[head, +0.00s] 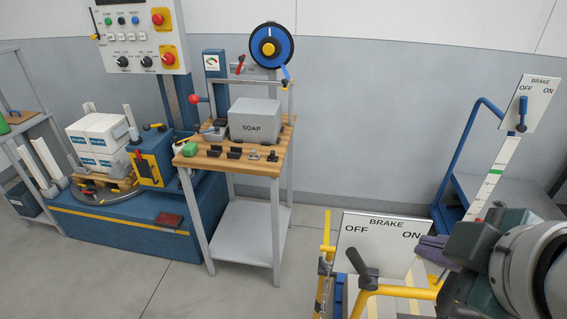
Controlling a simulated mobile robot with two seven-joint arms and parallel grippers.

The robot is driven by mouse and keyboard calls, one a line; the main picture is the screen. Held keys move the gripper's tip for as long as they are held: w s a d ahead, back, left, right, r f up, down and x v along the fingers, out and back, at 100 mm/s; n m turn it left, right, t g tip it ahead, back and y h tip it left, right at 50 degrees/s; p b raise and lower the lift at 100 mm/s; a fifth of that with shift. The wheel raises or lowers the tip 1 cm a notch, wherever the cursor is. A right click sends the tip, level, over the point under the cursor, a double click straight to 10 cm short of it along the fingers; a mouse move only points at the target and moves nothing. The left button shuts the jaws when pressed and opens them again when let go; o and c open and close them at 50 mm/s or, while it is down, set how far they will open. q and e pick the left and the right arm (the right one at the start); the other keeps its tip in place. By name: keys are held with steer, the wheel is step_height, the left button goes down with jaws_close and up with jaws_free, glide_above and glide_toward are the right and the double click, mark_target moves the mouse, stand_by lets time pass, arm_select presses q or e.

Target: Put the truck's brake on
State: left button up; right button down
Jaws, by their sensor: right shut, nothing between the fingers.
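A white brake plate (375,245) marked OFF on the left and ON on the right stands on the yellow-framed truck (395,291) at the lower right. Its dark brake lever (358,261) tilts up and left, toward the OFF side. My right gripper (432,249) is shut and empty, just right of the plate near the ON mark, apart from the lever. My own arm hides part of the truck. My left gripper is out of view.
A blue-framed truck (466,150) with its own brake plate (536,98) and blue lever (522,110) stands behind at the right. A wooden-topped bench (225,162) with a soap box (256,121) stands at centre. Left is a blue machine (120,225). Grey floor between is clear.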

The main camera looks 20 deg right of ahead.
steer(key=w+d+f+n+t+b, duration=0.1)
steer(key=w+f+n+t+b, duration=0.15)
steer(key=f+b, duration=0.55)
steer(key=w+d+f+n+t+b, duration=0.1)
steer(key=w+f+n+t+b, duration=0.2)
steer(key=f+b, duration=0.6)
steer(key=n+t+y+b, duration=0.1)
steer(key=n+t+b, duration=0.1)
steer(key=n+b, duration=0.9)
glide_toward(362, 269)
steer(key=w+a+m+b, duration=0.2)
steer(key=w+a, duration=0.1)
steer(key=a, duration=0.2)
steer(key=shift+w+f+g, duration=0.15)
steer(key=shift+f+g, duration=0.1)
steer(key=shift+f, duration=0.2)
steer(key=shift+w, duration=0.1)
steer(key=w+d, duration=0.3)
steer(key=w, duration=0.4)
steer(key=shift+d, duration=0.3)
steer(key=shift+f, duration=0.15)
